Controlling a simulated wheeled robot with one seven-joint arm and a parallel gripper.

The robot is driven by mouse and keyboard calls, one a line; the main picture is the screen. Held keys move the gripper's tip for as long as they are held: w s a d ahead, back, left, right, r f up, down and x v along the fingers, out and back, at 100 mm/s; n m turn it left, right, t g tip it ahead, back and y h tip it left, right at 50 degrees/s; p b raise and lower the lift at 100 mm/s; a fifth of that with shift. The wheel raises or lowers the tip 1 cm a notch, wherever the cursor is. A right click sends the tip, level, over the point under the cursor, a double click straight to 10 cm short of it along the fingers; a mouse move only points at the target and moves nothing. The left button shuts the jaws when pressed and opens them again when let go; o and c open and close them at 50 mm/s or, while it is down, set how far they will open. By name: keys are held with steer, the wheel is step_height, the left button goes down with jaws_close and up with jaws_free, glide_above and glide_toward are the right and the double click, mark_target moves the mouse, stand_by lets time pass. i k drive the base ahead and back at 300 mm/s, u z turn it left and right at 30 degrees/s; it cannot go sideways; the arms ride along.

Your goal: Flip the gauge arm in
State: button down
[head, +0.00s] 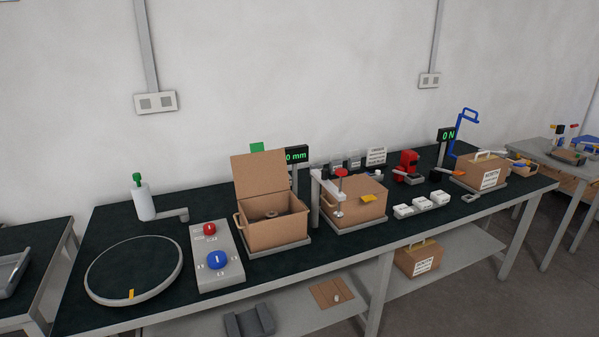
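A white upright post (315,198) stands in front of a brown box (368,203) on the dark bench, with a short arm and a red-topped vertical piece (340,186) reaching right from it. It is near a black display reading "0 mm" (297,155). A bent blue arm (459,135) rises at the right, by a display reading "0 N" (446,134) and a closed box with a handle (482,171). I cannot tell for certain which of these is the gauge arm. My gripper is not in view.
An open brown box (276,232), a control panel with red and blue buttons (216,274), a round ring plate (134,270) and a bottle (145,202) stand on the left of the bench (100,225). White blocks (421,204) lie near the front edge. A lower shelf holds other items.

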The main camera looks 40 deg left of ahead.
mark_target(322, 177)
steer(key=u, duration=0.9)
steer(key=i, duration=0.95)
steer(key=u, duration=1.65)
steer(key=i, duration=1)
steer(key=u, duration=0.35)
